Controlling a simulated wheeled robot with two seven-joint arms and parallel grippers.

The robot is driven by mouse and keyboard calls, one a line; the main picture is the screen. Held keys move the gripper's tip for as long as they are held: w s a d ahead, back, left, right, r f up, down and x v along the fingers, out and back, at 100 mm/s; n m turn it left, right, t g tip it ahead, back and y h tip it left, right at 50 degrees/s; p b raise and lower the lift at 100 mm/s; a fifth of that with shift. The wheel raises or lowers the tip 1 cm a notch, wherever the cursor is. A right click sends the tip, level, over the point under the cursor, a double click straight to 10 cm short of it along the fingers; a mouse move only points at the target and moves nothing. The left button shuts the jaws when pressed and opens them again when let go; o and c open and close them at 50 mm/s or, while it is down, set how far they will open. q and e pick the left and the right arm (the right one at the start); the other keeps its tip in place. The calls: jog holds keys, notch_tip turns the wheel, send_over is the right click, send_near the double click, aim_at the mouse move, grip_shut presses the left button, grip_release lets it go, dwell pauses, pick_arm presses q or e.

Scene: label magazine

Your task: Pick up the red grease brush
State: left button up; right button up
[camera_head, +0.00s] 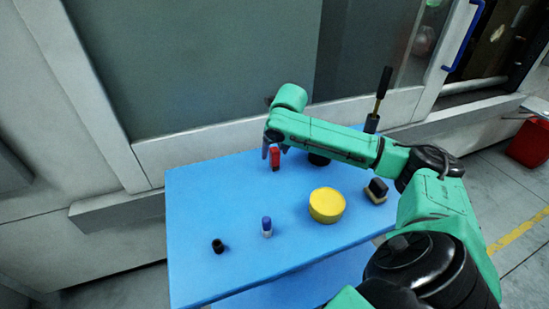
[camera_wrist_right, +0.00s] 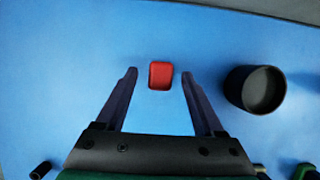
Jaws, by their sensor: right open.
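The red grease brush (camera_head: 275,157) stands near the back edge of the blue table in the head view, just under my right gripper (camera_head: 271,150). In the right wrist view the brush (camera_wrist_right: 161,75) shows from above as a red rounded block. It sits between the tips of my open right gripper (camera_wrist_right: 159,75), with blue table visible on both sides of it. The fingers appear not to touch it. The brush's lower part is hidden from above. My left gripper is not in view.
A black round container (camera_wrist_right: 255,90) stands right of the brush, partly behind my arm in the head view. A yellow round tin (camera_head: 326,205), a blue-capped bottle (camera_head: 266,227), a small black cylinder (camera_head: 218,246) and a dark-topped block (camera_head: 376,191) stand nearer. The left table area is clear.

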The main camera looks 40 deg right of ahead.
jog(key=x, duration=0.2)
jog(key=shift+w+d+f, duration=0.1)
jog(key=shift+f, duration=0.15)
jog(key=shift+r, duration=0.1)
grip_shut()
notch_tip(320, 180, up, 20)
jog(key=p, duration=0.1)
jog(key=shift+p, duration=0.3)
